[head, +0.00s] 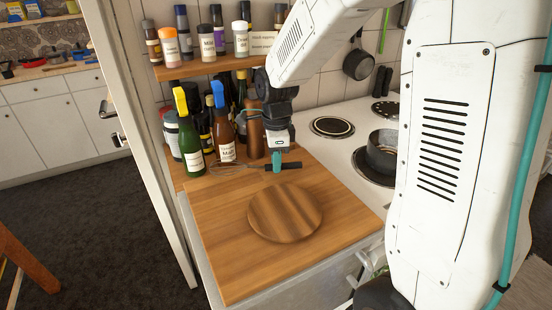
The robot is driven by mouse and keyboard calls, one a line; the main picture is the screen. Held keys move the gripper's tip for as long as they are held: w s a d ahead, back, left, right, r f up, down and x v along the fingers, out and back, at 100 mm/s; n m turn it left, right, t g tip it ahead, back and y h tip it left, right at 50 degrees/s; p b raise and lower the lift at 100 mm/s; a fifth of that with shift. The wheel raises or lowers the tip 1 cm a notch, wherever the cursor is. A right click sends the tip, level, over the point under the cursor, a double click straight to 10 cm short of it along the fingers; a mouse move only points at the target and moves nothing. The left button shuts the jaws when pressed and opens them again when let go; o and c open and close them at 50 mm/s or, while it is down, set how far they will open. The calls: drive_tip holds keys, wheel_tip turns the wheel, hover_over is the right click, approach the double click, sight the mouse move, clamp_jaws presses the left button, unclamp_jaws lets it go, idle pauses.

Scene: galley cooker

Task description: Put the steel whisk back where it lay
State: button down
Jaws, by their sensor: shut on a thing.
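The steel whisk (235,167) is at the back of the wooden worktop (225,265). Its wire loops point left and its handle points right. My gripper (277,162) comes down from above and is shut on the whisk's handle. The whisk lies about level, close over the wood; I cannot tell whether it touches. The fingers hide part of the handle.
A round wooden board (285,212) lies on the worktop just in front. Bottles, including a green one (190,140) and a brown one (226,135), stand behind the whisk under a spice shelf (205,66). The hob with a pot (382,150) is to the right. The front of the worktop is bare.

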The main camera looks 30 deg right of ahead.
drive_tip(key=shift+f, duration=0.55)
drive_tip(key=c, duration=1.2)
unclamp_jaws()
wheel_tip(320, 180, up, 8)
drive_tip(key=shift+f, duration=0.15)
drive_tip(key=shift+s+n, duration=0.15)
drive_tip(key=shift+n, duration=0.85)
drive_tip(key=s+a+r+n, duration=0.1)
drive_tip(key=s+r+n, duration=0.2)
drive_tip(key=s+n, duration=0.7)
drive_tip(key=s+a+r+n+t, duration=0.1)
drive_tip(key=s+r+n, duration=0.2)
drive_tip(key=s+n, duration=0.7)
drive_tip(key=s, duration=0.5)
drive_tip(key=shift+s, duration=0.4)
